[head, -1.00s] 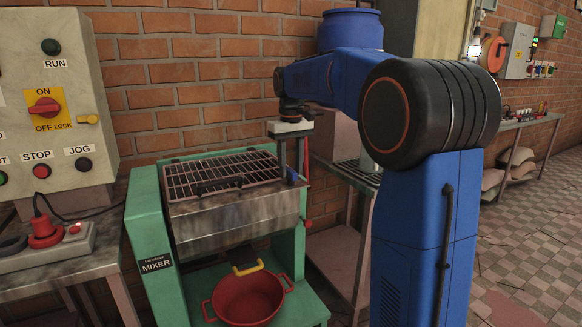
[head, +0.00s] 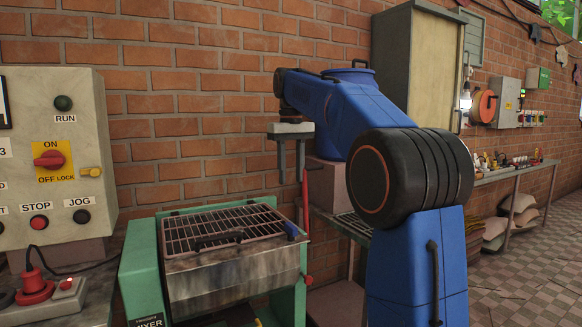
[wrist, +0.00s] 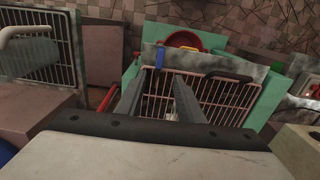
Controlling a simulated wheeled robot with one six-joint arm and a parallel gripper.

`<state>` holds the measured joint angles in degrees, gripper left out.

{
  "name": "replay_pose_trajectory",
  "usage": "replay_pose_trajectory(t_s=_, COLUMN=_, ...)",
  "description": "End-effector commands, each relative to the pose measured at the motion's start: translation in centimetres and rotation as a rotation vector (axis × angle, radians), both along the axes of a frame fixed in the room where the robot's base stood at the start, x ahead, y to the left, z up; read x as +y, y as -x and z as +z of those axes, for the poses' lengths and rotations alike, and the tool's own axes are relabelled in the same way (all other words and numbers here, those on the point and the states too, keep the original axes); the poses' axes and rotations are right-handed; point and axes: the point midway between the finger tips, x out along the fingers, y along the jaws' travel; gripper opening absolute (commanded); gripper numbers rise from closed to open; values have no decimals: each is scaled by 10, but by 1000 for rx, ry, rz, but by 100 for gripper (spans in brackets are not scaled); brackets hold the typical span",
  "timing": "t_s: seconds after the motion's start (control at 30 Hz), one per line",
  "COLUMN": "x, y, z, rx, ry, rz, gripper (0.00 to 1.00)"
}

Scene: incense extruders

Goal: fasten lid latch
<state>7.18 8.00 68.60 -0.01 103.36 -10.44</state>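The green mixer (head: 140,262) has a steel trough (head: 232,277) with a wire-grille lid (head: 215,228) lying down over its top. A dark handle (head: 218,239) sits on the lid's front edge. The small blue latch (head: 291,229) is at the trough's right front corner. It also shows in the wrist view (wrist: 160,56), seen between and beyond the fingertips. Whether it is fastened I cannot tell. My gripper (head: 290,182) points down above the latch, with a clear gap to it. Its two fingers are apart and empty; the wrist view shows them spread too (wrist: 159,76).
A red upright rod (head: 306,205) stands just right of the latch. A control panel (head: 55,150) with a red switch is at the left. A wire-topped table (head: 352,226) is right of the mixer, partly behind my arm. The brick wall is close behind.

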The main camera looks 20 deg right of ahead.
Motion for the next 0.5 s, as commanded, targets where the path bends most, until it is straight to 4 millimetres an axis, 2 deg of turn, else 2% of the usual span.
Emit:
replay_pose_trajectory(t_s=0.2, x=0, y=-1, z=18, rx=0, ry=0, rz=0, gripper=34)
replay_pose_trajectory(t_s=0.5, x=0, y=0, z=20, rx=0, ry=0, rz=0, gripper=34)
